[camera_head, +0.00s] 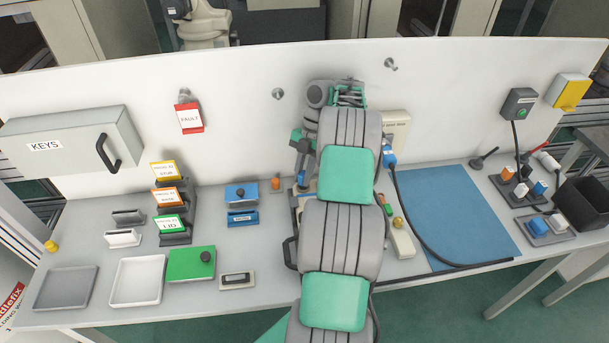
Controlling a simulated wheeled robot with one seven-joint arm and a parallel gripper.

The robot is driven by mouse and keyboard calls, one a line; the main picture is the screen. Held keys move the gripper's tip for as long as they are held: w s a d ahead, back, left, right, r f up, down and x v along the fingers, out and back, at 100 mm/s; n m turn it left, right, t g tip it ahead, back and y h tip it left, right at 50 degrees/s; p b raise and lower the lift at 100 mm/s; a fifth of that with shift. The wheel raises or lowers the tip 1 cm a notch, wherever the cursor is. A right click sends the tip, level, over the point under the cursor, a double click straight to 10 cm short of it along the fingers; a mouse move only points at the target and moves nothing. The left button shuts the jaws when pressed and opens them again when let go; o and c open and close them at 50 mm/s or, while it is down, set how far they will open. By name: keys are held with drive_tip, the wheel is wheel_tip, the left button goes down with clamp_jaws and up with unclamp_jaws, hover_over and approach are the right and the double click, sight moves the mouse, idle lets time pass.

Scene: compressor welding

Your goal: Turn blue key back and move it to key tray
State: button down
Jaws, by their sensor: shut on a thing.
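My arm reaches up the middle of the view and bends down at its far end. My gripper (301,172) points down beside the arm at the back of the bench, partly hidden by the arm links. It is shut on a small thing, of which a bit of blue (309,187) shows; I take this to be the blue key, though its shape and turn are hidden. The fixture (294,198) below is mostly covered. A grey tray (66,288) and a white tray (137,281) lie empty at the front left; neither shows a label marking it as the key tray.
A KEYS cabinet (70,141) hangs at the left. Label holders (174,239), a blue block (241,194) and a green block (191,264) stand between trays and arm. A black cable (410,220) loops right of the arm.

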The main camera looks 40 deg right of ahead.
sight(302, 172)
drive_tip(key=shift+w+r, duration=0.2)
drive_tip(key=shift+r, duration=0.1)
drive_tip(key=shift+w+r+p, duration=0.1)
drive_tip(key=shift+r+p, duration=2.3)
drive_tip(key=shift+r, duration=0.4)
drive_tip(key=shift+f, duration=0.1)
